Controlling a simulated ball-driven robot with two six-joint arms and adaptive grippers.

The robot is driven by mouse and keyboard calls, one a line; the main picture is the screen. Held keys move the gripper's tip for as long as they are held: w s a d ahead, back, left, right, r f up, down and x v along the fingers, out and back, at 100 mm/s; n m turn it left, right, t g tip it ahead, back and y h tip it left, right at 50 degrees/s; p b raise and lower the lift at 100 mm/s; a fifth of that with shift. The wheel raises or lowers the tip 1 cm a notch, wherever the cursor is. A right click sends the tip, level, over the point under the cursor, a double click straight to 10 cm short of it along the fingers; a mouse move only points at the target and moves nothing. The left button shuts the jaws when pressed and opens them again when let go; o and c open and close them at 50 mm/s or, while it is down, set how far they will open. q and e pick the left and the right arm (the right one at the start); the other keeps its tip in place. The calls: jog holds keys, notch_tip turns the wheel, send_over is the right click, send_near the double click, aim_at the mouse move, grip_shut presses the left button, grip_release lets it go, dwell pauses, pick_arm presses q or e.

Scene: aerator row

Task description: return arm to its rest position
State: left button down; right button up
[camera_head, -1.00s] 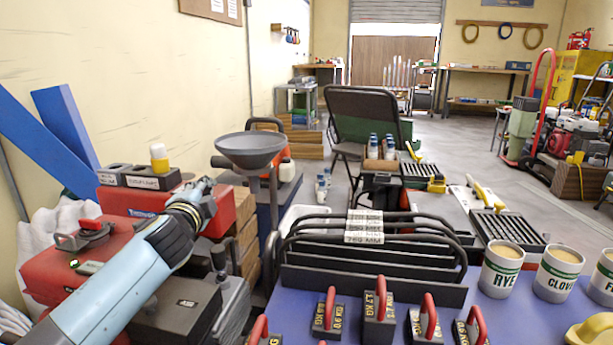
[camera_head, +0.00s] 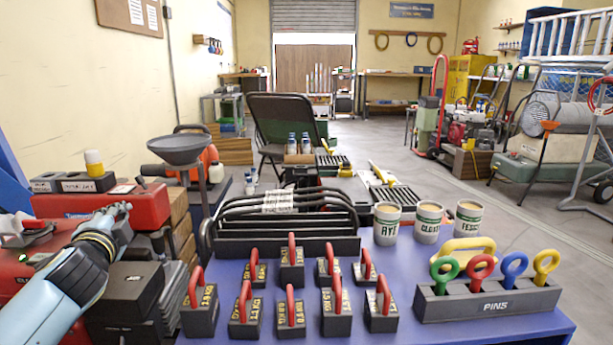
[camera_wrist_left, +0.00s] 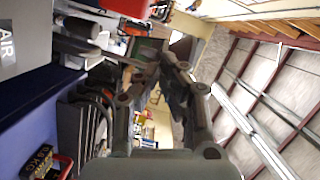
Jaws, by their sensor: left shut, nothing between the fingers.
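My left arm comes in from the lower left in the head view. Its gripper (camera_head: 122,208) is shut and empty, in front of the red toolbox (camera_head: 140,203) and beside the stacked dark cases. In the left wrist view the two dark fingers (camera_wrist_left: 160,72) come together at their tips with nothing between them. My right gripper does not show.
A blue table (camera_head: 400,334) carries red-handled weights (camera_head: 335,310), a black rack (camera_head: 280,245), several mugs (camera_head: 427,222) and a PINS block (camera_head: 485,303). A grey funnel (camera_head: 180,150) stands right of my left gripper. Open floor (camera_head: 400,165) lies beyond.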

pick_arm(q)
jog(key=s+f+n+g, duration=0.4)
jog(key=s+f, duration=0.2)
jog(key=s, duration=0.5)
jog(key=s+f+n+g, duration=0.4)
jog(key=s+f, duration=0.2)
jog(key=s, duration=0.6)
jog(key=s+d+n+g+h, duration=0.15)
jog(key=s+d+g, duration=0.3)
jog(key=s, duration=0.65)
jog(key=s+d+n+g+h, duration=0.1)
jog(key=s+d+g+h, duration=0.3)
jog(key=s, duration=0.7)
jog(key=s+a+f+y+p, duration=0.1)
jog(key=s+f, duration=0.1)
jog(key=f, duration=0.9)
jog(key=s+a+f+p, duration=0.1)
jog(key=s+f, duration=0.2)
jog(key=f, duration=0.7)
jog(key=s+a+f+p, duration=0.1)
jog(key=s+p, duration=1.3)
jog(key=shift+s+f, duration=0.3)
jog(key=shift+s, duration=0.05)
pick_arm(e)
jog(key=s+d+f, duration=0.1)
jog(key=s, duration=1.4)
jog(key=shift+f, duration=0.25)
